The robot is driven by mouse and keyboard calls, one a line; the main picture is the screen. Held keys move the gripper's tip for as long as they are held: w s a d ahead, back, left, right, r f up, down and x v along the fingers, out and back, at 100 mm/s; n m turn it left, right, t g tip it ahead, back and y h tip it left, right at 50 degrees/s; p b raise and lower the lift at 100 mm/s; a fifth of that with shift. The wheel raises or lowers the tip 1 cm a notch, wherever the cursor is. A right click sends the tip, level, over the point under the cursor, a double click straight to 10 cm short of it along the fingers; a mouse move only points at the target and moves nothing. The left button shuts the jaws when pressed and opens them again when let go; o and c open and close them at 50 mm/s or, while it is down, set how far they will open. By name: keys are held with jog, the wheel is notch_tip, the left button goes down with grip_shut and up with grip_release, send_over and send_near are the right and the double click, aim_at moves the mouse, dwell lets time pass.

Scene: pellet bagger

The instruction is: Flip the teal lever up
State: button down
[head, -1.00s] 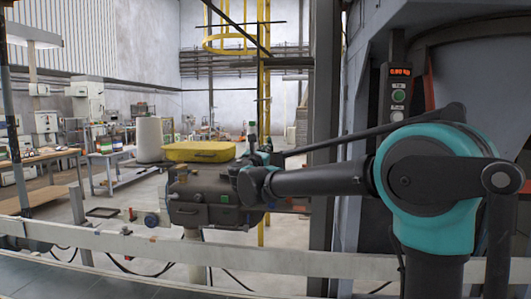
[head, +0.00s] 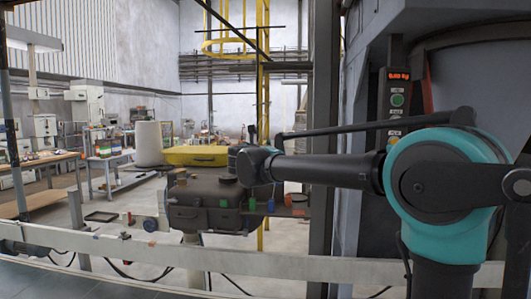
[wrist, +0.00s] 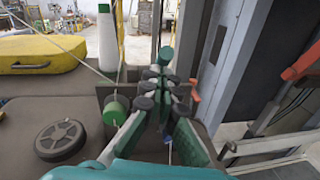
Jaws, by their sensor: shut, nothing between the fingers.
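My gripper (wrist: 163,78) is shut and empty, its teal-padded fingers with dark knuckles reaching forward in the wrist view. A small teal-green block (wrist: 166,55) shows right at the fingertips. I cannot tell whether it is the teal lever or part of a finger. In the head view the end of my arm is over the right part of the dark machine box (head: 205,218), and the fingers are mostly hidden behind my wrist. A green cylinder (wrist: 117,109) stands left of the fingers; a green piece (head: 252,204) shows on the box front in the head view.
An orange-red handle (wrist: 195,89) is close right of the fingers. A round black cap (wrist: 60,139) and a yellow case (wrist: 42,55) lie to the left. A grey column stands to the right. A pale rail (head: 150,255) crosses in front of the box.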

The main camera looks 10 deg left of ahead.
jog(key=r+g, duration=0.1)
jog(key=w+r+g, duration=0.1)
jog(key=g, duration=0.1)
jog(key=w+r+g, duration=0.1)
jog(key=g, duration=0.1)
jog(key=shift+r+n+y, duration=0.2)
jog(key=shift+n+y, duration=0.1)
jog(key=g, duration=0.1)
jog(key=w+r+g, duration=0.1)
jog(key=shift+w+d+g, duration=0.1)
jog(key=shift+w+g, duration=0.2)
jog(key=shift+g, duration=0.1)
jog(key=shift+w+r, duration=0.25)
jog(key=shift+w, duration=0.1)
jog(key=s+f+v, duration=0.1)
jog(key=v, duration=1.2)
jog(key=shift+f, duration=0.1)
